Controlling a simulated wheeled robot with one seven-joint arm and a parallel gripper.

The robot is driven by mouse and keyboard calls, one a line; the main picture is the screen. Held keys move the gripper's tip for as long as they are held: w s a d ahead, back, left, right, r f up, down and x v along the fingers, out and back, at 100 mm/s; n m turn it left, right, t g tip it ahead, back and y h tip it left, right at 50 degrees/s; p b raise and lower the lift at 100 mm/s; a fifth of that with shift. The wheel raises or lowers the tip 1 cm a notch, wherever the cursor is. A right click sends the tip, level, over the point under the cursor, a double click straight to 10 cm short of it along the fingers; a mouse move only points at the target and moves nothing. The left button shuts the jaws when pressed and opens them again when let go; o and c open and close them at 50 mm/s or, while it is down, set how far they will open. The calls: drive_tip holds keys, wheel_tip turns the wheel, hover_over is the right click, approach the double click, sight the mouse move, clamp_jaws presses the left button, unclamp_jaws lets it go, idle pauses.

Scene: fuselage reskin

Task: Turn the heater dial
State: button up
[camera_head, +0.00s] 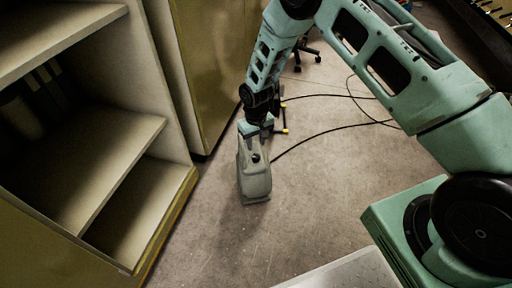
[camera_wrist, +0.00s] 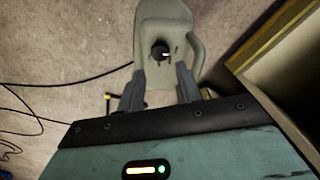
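The heater (camera_head: 256,182) is a pale grey-green upright unit on the floor, near the middle of the head view. Its small dark dial (camera_head: 255,158) faces up on the body. In the wrist view the heater (camera_wrist: 165,20) shows at the top with a loop handle on its right side, and the black round dial (camera_wrist: 160,50) carries a light mark. My gripper (camera_wrist: 160,74) is open, its two grey fingers apart and pointing toward the heater, with the dial just beyond the fingertips. I cannot tell whether the fingers touch the heater. The arm partly hides the heater's top in the head view.
An open shelf unit (camera_head: 120,130) stands at the left, close to the heater, and its corner (camera_wrist: 262,52) shows at the right of the wrist view. A yellowish cabinet (camera_head: 210,60) stands behind. Black cables (camera_head: 325,128) run over the floor. Floor in front of the heater is clear.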

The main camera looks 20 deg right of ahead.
wheel_tip(320, 180, up, 10)
drive_tip(key=p, duration=0.2)
drive_tip(key=shift+p, duration=0.4)
drive_tip(key=shift+r, duration=0.1)
